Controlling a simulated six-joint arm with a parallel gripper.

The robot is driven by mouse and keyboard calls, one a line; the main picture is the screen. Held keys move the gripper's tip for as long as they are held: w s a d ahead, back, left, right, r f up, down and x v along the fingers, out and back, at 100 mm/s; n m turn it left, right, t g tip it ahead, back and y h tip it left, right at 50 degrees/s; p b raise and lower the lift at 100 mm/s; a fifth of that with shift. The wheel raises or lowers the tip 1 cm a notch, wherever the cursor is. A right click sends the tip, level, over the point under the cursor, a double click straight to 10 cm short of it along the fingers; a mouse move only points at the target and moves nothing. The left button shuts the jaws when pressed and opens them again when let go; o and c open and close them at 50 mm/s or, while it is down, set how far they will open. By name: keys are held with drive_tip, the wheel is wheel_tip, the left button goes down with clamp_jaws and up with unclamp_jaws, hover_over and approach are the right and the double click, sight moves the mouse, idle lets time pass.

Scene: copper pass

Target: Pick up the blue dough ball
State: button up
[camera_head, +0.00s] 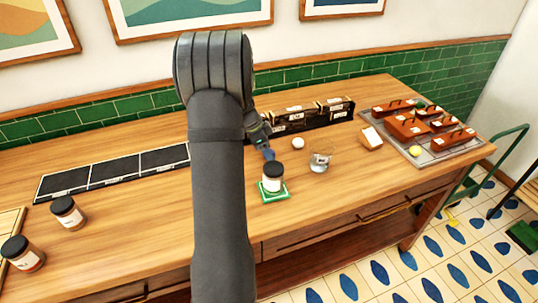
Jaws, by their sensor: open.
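The blue dough ball (268,154) is a small blue shape on the wooden counter, just behind a dark-lidded jar (272,178) on a green square. My gripper (262,141) is open and hangs right above and behind the blue dough ball, very close to it in the picture. My own arm covers the area to the left of it. The fingertips are small and dark, so I cannot tell whether they touch the ball.
A white ball (298,143) and a glass jar (320,161) stand to the right. Black boxes (312,115) line the back. A tray (440,158) with copper-coloured boxes and a yellow ball (415,151) lies at right. Dark panels (115,169) and two jars are left.

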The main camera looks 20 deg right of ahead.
drive_tip(key=shift+d+f, duration=0.2)
drive_tip(key=shift+f, duration=0.3)
drive_tip(key=c, duration=1)
drive_tip(key=shift+r, duration=0.1)
drive_tip(key=shift+c, duration=0.3)
